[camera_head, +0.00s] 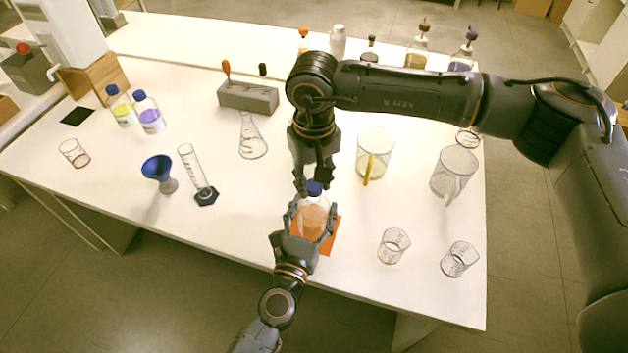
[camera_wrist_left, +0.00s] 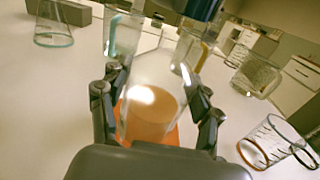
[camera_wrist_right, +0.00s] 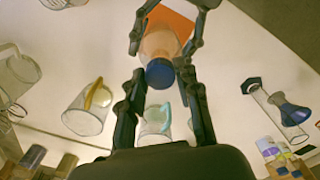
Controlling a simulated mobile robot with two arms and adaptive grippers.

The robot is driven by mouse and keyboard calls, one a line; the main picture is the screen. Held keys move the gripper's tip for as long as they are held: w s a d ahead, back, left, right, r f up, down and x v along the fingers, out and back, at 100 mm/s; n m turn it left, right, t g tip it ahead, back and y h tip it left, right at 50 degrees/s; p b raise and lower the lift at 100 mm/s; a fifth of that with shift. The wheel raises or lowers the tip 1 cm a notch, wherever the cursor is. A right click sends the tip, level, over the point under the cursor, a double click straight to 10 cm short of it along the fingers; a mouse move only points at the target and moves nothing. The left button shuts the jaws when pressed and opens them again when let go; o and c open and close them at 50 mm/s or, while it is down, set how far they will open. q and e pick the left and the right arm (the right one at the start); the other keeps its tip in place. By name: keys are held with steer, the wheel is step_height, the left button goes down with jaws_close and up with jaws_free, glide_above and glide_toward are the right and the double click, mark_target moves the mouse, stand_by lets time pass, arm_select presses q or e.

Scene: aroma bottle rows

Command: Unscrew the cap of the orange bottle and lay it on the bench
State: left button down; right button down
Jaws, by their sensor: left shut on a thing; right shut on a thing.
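The orange bottle (camera_head: 312,218) is a clear flask with orange liquid and a blue cap (camera_head: 315,188), standing over an orange mat (camera_head: 330,245) near the bench's front edge. My left gripper (camera_head: 310,217) is shut around the bottle's body; its fingers flank the glass in the left wrist view (camera_wrist_left: 155,105). My right gripper (camera_head: 314,183) comes down from above, shut on the blue cap; the cap shows between its fingertips in the right wrist view (camera_wrist_right: 160,73). The cap sits over the bottle's neck; I cannot tell whether the thread is still engaged.
The white bench (camera_head: 240,220) has bare room left of the bottle. Beakers (camera_head: 393,245) and jugs (camera_head: 375,152) stand to the right. A graduated cylinder (camera_head: 197,175), blue funnel (camera_head: 158,172) and conical flask (camera_head: 252,140) stand left. A grey block (camera_head: 248,96) is behind.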

mark_target(314, 185)
step_height(314, 185, up, 4)
steer(key=shift+f, duration=0.25)
arm_select(q)
steer(key=shift+c, duration=1.1)
jaws_free()
steer(key=shift+s, duration=0.1)
